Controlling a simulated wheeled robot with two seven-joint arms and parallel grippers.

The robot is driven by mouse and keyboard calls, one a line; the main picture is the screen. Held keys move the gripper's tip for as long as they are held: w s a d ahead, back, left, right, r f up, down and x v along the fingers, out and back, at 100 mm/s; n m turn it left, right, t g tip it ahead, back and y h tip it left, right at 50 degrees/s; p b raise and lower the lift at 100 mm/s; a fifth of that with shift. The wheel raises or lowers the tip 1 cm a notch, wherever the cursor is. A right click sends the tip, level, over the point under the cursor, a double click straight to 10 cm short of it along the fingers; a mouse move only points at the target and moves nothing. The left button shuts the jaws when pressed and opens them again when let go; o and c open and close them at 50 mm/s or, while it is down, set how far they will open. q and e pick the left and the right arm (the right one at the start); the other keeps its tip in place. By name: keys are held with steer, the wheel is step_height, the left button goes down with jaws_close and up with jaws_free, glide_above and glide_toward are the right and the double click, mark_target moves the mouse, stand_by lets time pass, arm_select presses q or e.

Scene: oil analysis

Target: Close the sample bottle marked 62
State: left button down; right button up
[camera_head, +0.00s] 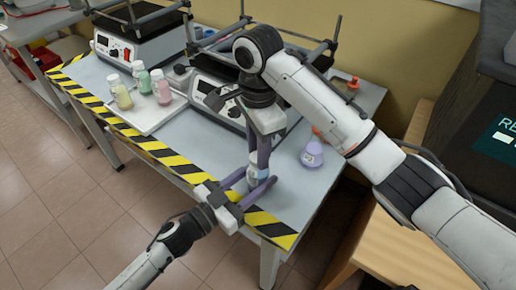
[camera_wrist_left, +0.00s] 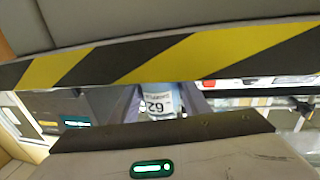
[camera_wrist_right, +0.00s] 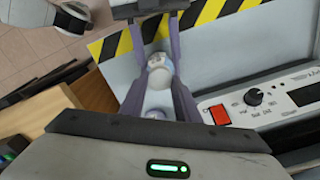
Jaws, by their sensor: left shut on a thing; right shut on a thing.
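The sample bottle (camera_head: 254,178) stands upright near the front edge of the grey table. Its white label with the number 62 shows in the left wrist view (camera_wrist_left: 158,103). My left gripper (camera_head: 258,190) comes in level from the front and is shut on the bottle's body. My right gripper (camera_head: 259,166) points down from above, shut at the top of the bottle. In the right wrist view a white rounded top (camera_wrist_right: 160,65) shows between the right fingers; I cannot tell whether this is a separate cap or how it sits on the neck.
A white tray (camera_head: 150,119) at left holds yellow (camera_head: 120,93), green (camera_head: 142,77) and pink (camera_head: 161,87) bottles. A purple flask (camera_head: 312,153) stands right of my right gripper. Hotplate devices (camera_head: 130,50) line the back. Yellow-black tape (camera_head: 165,154) marks the front edge.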

steer(key=m, duration=1.1)
steer(key=o, duration=1)
steer(key=shift+c, duration=0.4)
